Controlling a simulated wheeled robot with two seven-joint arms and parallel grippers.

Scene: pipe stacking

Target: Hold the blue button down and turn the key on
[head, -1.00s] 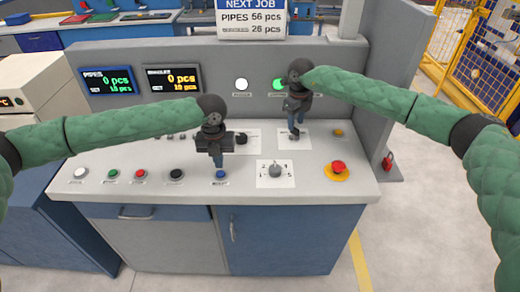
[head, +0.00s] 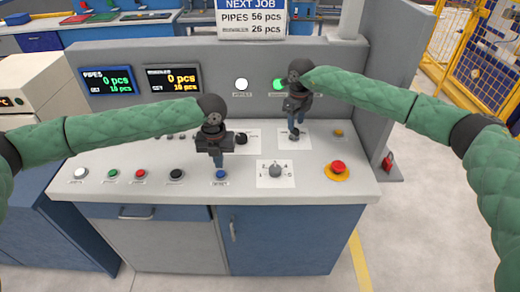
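The blue button (head: 221,174) is at the front of the sloped panel, left of the numbered dial. My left gripper (head: 218,163) points down just behind and above it, with its fingers together. Whether the fingertips touch the button is hard to tell. The key switch sits on a white plate (head: 303,142) towards the back right of the panel. My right gripper (head: 294,132) points down over this plate, with its fingers close together at the key. The key itself is mostly hidden by the fingers.
A dial (head: 275,171) and a red emergency button (head: 337,168) are to the right of the blue button. Black (head: 176,174), red, green and white buttons line the front left. A green lamp (head: 279,84) and a white lamp (head: 241,84) show on the back wall.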

